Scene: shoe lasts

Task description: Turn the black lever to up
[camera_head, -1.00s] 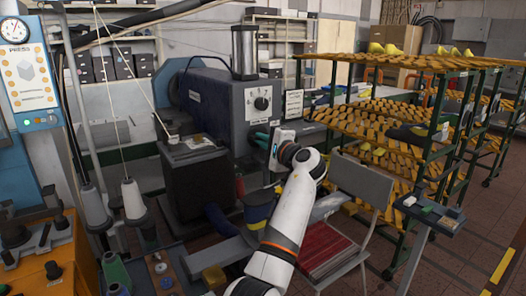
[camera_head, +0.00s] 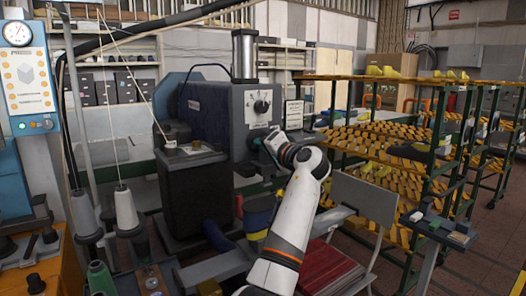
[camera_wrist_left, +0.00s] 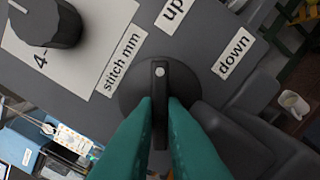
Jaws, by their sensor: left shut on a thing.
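The black lever (camera_wrist_left: 160,105) sits on a round black hub on the grey machine face in the left wrist view. A white dot marks its upper end in that picture, which points roughly toward the "up" label (camera_wrist_left: 173,14). The "down" label (camera_wrist_left: 234,62) lies to the right. My left gripper (camera_wrist_left: 160,112) is shut on the lever, with a teal finger on each side. In the head view my left gripper (camera_head: 259,143) is at the machine's front face, below the dial, and the lever is hidden there. My right gripper is not in view.
The grey machine (camera_head: 213,109) has a black dial knob (camera_head: 262,106), also large in the wrist view (camera_wrist_left: 45,22). A grey chair (camera_head: 362,200) stands right of my arm. Racks of yellow-brown shoe lasts (camera_head: 375,142) stand farther right. Thread cones (camera_head: 84,212) stand at left.

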